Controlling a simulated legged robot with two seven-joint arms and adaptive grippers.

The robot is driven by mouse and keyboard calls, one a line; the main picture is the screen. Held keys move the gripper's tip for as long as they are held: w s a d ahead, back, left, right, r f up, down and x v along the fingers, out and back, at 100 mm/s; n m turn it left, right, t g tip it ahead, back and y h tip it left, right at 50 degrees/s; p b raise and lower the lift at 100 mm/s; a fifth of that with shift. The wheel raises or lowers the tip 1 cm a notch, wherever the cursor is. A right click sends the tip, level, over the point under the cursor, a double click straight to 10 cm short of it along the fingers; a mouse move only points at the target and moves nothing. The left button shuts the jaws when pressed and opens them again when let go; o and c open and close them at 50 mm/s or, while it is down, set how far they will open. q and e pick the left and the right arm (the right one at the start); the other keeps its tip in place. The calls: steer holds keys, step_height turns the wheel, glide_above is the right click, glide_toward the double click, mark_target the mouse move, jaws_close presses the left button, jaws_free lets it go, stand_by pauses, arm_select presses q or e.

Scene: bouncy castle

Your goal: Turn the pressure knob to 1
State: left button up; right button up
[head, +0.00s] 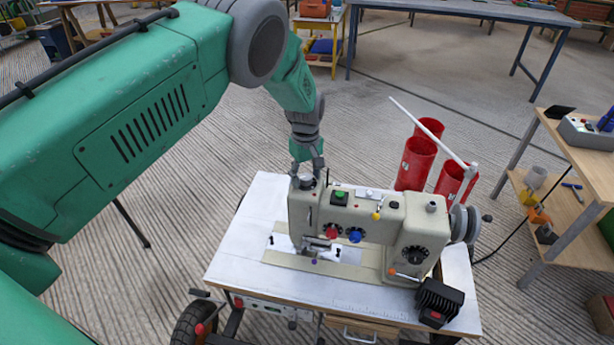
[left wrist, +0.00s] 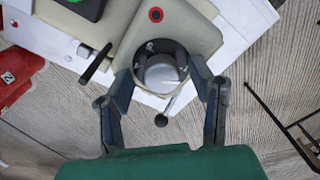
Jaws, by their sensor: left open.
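A beige sewing machine (head: 345,215) stands on a small white-topped table (head: 240,255). A round grey knob (head: 307,183) sits on top of the machine's left end. In the left wrist view the knob (left wrist: 162,74) has a dark ring with small pale marks, too small to read. My left gripper (head: 307,176) points down over the knob. In the left wrist view its open fingers (left wrist: 162,82) are on both sides of the knob. I cannot tell whether they touch it. My right gripper is not in view.
Next to the knob are a black lever (left wrist: 96,64) and a ball-ended lever (left wrist: 162,119). A green button (head: 339,196), red dial (head: 331,232) and blue dial (head: 355,236) are on the machine. Red cylinders (head: 416,162) stand behind it. A wooden bench (head: 580,165) is at right.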

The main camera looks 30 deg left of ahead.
mark_target(306, 176)
arm_select(q)
step_height(306, 176, up, 12)
steer(key=shift+f, duration=0.15)
stand_by(0.7)
